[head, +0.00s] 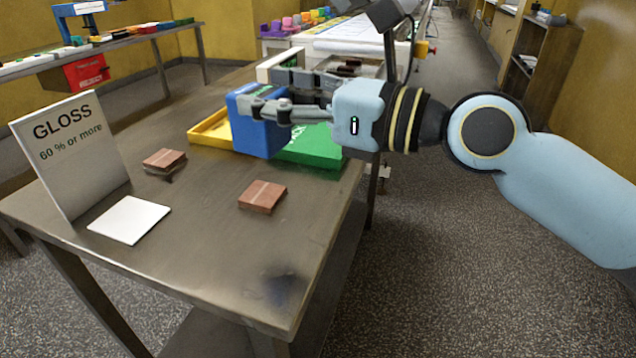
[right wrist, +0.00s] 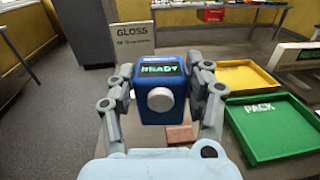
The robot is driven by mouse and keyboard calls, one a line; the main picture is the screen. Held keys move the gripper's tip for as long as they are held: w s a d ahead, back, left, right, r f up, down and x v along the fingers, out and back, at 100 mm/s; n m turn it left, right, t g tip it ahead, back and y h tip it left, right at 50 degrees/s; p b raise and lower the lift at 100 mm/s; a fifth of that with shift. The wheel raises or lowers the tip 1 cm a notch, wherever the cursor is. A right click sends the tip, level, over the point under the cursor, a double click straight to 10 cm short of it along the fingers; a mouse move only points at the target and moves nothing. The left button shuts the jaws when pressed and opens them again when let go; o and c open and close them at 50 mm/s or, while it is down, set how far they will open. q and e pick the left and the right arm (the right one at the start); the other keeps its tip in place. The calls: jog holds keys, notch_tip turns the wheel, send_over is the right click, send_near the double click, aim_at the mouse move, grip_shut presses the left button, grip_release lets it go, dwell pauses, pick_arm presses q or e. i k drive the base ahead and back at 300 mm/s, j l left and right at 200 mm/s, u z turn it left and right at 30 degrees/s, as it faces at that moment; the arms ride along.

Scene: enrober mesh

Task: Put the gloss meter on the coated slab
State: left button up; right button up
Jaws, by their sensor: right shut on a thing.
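The gloss meter is a blue box (head: 255,122) with a lit display reading READY and a round pale knob, seen in the right wrist view (right wrist: 160,112). My right gripper (head: 262,92) is shut on it, with fingers on both sides, and seems to hold it above the table. Two brown slabs lie on the table: one nearer the right edge (head: 262,196) and one further left (head: 164,160). I cannot tell which is the coated slab. Part of one slab (right wrist: 180,134) shows behind the meter in the right wrist view. My left gripper is not in view.
A sign (head: 69,150) reading "GLOSS 60 % or more" stands at the table's left, behind a white square tile (head: 129,220). A yellow tray (head: 207,130) and a green PACK tray (head: 318,151) lie behind the meter. The table's front (head: 215,262) is mostly clear.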

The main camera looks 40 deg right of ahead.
aim_at(264, 192)
jog(key=i+j+z, duration=0.15)
jog(key=z, duration=0.3)
jog(key=i+j+z, duration=0.1)
jog(key=j+z, duration=0.15)
jog(key=z, duration=0.15)
jog(key=i+j+z, duration=0.1)
jog(key=z, duration=0.35)
jog(key=j+z, duration=0.65)
jog(key=z, duration=0.2)
jog(key=j, duration=0.45)
jog(key=k+j+z, duration=0.15)
jog(key=j, duration=0.75)
jog(key=k+j+z, duration=0.1)
jog(key=j, duration=0.35)
jog(key=k+j+z, duration=0.1)
jog(key=j, duration=0.3)
